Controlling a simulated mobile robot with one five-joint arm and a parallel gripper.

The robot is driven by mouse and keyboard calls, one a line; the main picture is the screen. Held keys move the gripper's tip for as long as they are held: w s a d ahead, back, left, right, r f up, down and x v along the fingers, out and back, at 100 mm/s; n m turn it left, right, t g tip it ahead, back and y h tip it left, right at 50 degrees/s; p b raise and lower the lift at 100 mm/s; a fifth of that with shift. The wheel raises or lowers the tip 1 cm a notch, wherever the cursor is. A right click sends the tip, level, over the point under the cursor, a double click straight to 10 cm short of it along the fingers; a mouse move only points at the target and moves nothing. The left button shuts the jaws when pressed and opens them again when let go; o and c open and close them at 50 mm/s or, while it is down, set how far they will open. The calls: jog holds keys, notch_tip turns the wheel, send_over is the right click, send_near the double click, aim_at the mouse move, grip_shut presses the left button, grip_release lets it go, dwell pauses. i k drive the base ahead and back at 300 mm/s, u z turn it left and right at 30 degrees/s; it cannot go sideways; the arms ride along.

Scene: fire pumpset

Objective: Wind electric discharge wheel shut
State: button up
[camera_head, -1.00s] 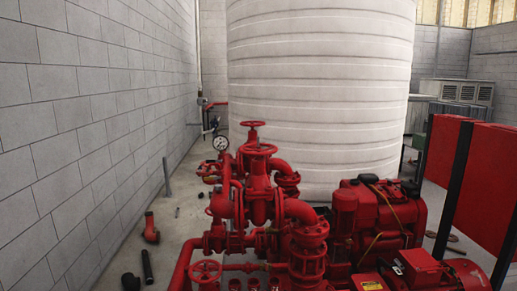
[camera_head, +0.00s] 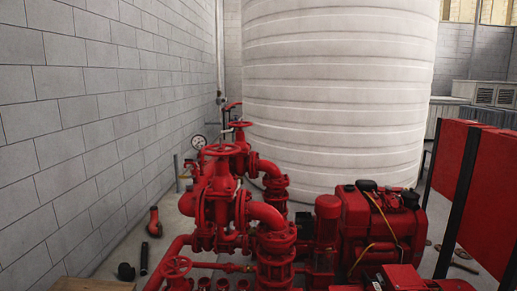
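I cannot tell which one is the electric discharge wheel, or how far any is turned. My gripper is not in view.
A red engine or pump unit (camera_head: 378,225) stands right of the pipework, with red panels (camera_head: 470,180) beyond. A white tank (camera_head: 335,95) is behind. A block wall (camera_head: 90,130) runs along the left. Loose fittings (camera_head: 154,222) lie on the floor between wall and pipes.

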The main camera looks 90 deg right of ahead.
aim_at(221, 151)
jog(key=u, duration=0.05)
jog(key=k, duration=1.65)
jog(key=z, duration=1.15)
jog(key=i, duration=0.95)
jog(key=z, duration=0.05)
